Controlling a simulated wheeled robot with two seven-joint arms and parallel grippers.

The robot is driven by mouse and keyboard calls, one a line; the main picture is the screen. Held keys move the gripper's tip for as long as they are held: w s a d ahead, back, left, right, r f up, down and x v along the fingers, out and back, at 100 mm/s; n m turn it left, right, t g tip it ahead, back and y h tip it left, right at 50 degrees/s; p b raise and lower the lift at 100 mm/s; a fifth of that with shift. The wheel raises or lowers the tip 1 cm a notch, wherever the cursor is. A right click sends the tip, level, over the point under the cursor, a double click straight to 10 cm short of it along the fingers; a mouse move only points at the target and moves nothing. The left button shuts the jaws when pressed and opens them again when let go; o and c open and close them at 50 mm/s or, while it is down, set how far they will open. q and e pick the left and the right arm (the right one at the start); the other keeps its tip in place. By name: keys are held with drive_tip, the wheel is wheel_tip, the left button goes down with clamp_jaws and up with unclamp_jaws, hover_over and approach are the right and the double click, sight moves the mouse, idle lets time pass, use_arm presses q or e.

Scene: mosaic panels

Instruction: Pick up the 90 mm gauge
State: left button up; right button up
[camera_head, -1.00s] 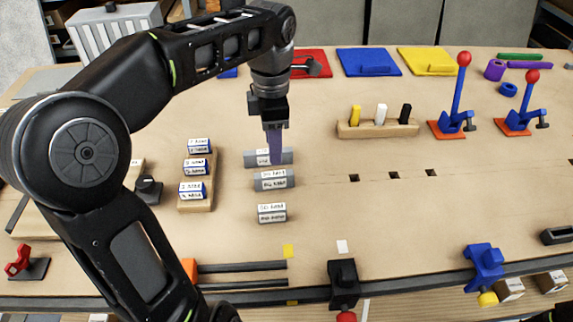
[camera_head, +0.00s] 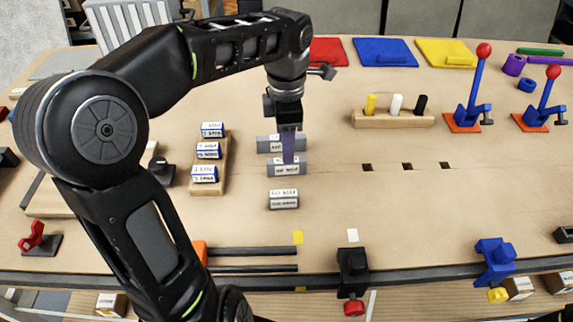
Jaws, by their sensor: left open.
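Three grey gauge blocks with white labels lie in a column on the bench: a long back one (camera_head: 267,145), a middle one (camera_head: 273,169) and a short near one (camera_head: 284,200). The labels are too blurred for me to tell which is the 90 mm gauge. My left gripper (camera_head: 288,158) points down, open, with its purplish fingers in front of the back block and their tips at the middle block in the picture. Whether they touch it, I cannot tell. My right gripper is out of view.
A wooden holder (camera_head: 194,181) with several blue-and-white labelled blocks stands left of the gauges. A wooden rack (camera_head: 395,121) with three pegs and two red-knobbed levers (camera_head: 476,90) (camera_head: 542,95) stand right. Dark rods (camera_head: 252,251) lie near the front edge. The bench right of the gauges is mostly clear.

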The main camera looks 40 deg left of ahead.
sight(286, 167)
use_arm(q)
drive_tip(key=shift+f+p, duration=0.3)
drive_tip(key=shift+f, duration=1.7)
clamp_jaws()
